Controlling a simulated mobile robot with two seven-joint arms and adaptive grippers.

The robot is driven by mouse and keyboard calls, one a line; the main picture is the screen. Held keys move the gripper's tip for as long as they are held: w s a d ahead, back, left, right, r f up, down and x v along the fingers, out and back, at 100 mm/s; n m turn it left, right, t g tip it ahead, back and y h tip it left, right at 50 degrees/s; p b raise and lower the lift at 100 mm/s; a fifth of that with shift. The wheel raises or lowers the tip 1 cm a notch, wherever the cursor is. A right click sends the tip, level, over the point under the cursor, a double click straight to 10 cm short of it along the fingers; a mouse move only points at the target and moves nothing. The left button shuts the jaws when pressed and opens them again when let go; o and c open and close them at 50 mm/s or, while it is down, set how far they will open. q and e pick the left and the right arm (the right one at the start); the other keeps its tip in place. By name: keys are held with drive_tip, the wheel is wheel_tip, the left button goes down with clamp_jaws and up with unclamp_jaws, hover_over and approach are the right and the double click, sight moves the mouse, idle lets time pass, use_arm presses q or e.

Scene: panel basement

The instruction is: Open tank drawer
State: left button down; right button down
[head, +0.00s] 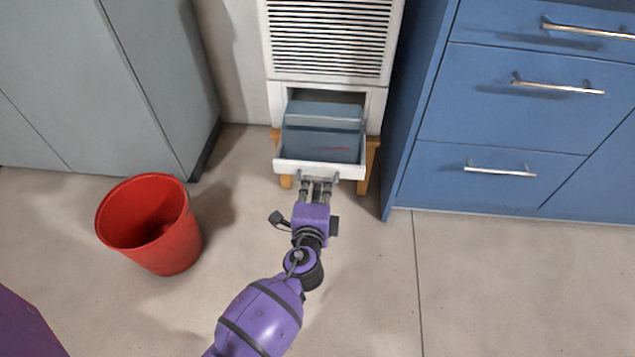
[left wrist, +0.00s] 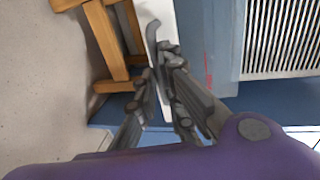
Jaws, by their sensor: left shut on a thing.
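The tank drawer (head: 292,167) is at the bottom of a white slatted unit (head: 331,75) in the head view. It is pulled out toward me, with a blue-grey tank (head: 322,142) inside it. My left gripper (head: 318,181) is at the middle of the drawer front, shut on the grey drawer handle. In the left wrist view the fingers (left wrist: 168,85) close around the handle (left wrist: 153,32), against the white drawer front. The fingers hide part of the handle. My right gripper does not show.
A red bin (head: 151,224) stands on the floor left of my left arm. A grey cabinet (head: 120,80) is at the back left. Blue drawers (head: 500,130) with metal handles stand close on the right. The unit has wooden legs (head: 365,170). Floor in front is clear.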

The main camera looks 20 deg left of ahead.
use_arm(q)
drive_tip(key=shift+s+d+f, duration=0.1)
drive_tip(key=shift+s+f, duration=0.1)
drive_tip(key=shift+s, duration=0.05)
drive_tip(key=c, duration=1.9)
unclamp_jaws()
drive_tip(key=shift+s+r, duration=0.1)
drive_tip(key=shift+o, duration=0.2)
wheel_tip(320, 180, up, 10)
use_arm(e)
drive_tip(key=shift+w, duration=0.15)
